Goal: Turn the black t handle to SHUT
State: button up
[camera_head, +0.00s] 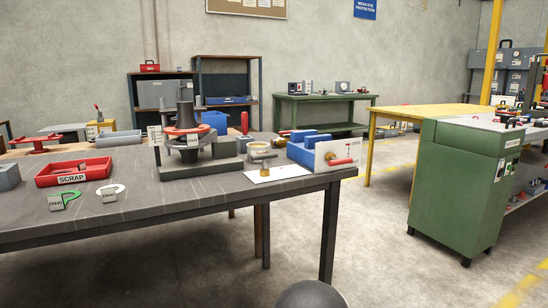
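I cannot clearly make out a black T handle or a SHUT mark. Small dark fittings (510,117) sit on top of the green cabinet at the right, too small to tell their shape. A black flanged spool (185,118) with a red ring stands upright on the dark workbench (150,205), beside a grey block. A red handle (342,161) shows on a white plate at the bench's right end. My gripper is not in view; a dark rounded shape at the bottom edge may be part of my arm.
A red SCRAP tray (74,179) and two tagged rings, one green, one white, lie on the bench. Open floor lies between bench and cabinet.

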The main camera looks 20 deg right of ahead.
aim_at(264, 158)
jog(key=k, duration=1.25)
jog(key=z, duration=0.55)
jog(key=i, duration=0.6)
jog(key=z, duration=0.5)
jog(key=i, duration=0.75)
jog(key=u, duration=0.85)
jog(key=i, duration=0.75)
jog(key=u, duration=0.75)
